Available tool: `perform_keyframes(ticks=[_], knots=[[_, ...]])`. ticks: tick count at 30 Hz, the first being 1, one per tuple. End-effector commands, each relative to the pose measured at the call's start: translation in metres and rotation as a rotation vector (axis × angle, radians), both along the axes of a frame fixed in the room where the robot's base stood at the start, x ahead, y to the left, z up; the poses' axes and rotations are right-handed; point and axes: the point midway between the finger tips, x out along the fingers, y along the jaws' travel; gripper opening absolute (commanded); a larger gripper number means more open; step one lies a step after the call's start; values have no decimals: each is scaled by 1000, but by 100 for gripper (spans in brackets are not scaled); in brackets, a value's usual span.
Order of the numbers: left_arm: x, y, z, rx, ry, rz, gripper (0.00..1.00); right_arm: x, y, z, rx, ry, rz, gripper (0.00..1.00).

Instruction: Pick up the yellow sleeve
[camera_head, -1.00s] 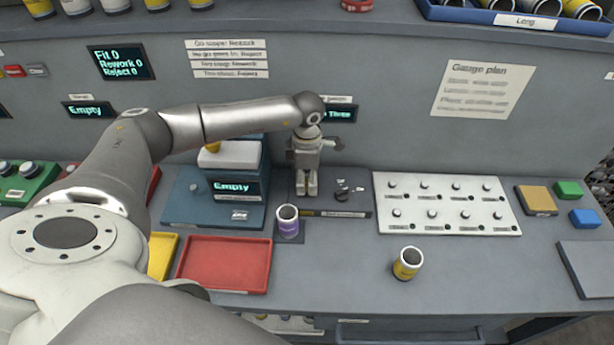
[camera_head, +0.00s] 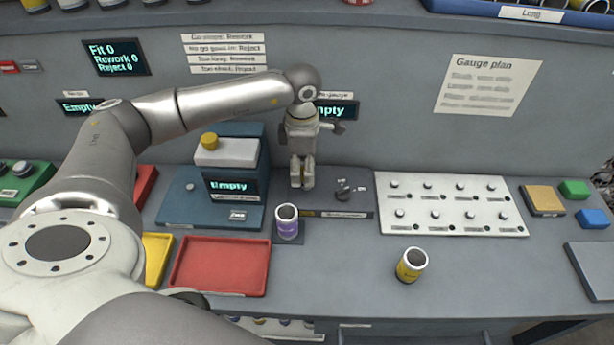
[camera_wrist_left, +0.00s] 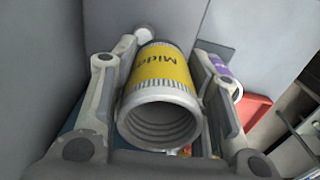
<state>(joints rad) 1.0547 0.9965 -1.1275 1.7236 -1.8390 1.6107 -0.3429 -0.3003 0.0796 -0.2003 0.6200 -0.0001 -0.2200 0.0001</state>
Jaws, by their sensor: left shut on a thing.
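In the left wrist view, a yellow sleeve (camera_wrist_left: 163,70) with pale ends and partly readable "Midd" lettering lies between the two fingers of my left gripper (camera_wrist_left: 160,95). The gripper is shut on it, and its open ribbed bore faces the camera. In the head view, my left gripper (camera_head: 302,178) points down above the grey gauge station at the back; the held sleeve cannot be made out there. Another yellow sleeve (camera_head: 411,266) stands upright and apart on the bench at the front right. My right gripper is not in view.
A purple sleeve (camera_head: 287,222) stands left of centre, beside a red tray (camera_head: 220,265). A blue station (camera_head: 188,198) is at left, a white pegged panel (camera_head: 450,205) at right. The back wall is close behind the gripper. The front centre bench is clear.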

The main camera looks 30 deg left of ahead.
Motion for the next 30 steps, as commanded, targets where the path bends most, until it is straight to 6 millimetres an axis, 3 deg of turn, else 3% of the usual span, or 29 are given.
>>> perform_keyframes(ticks=[4, 15, 21, 30], knots=[[-30, -6, 31, 1, -8, -3, 6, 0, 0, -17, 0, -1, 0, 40], [-95, -19, 61, 1, -4, -2, 6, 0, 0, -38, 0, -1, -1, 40], [-110, -23, 69, 0, -4, 1, 6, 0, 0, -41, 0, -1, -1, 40], [-112, -23, 70, 0, -1, 1, 6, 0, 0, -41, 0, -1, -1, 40]])
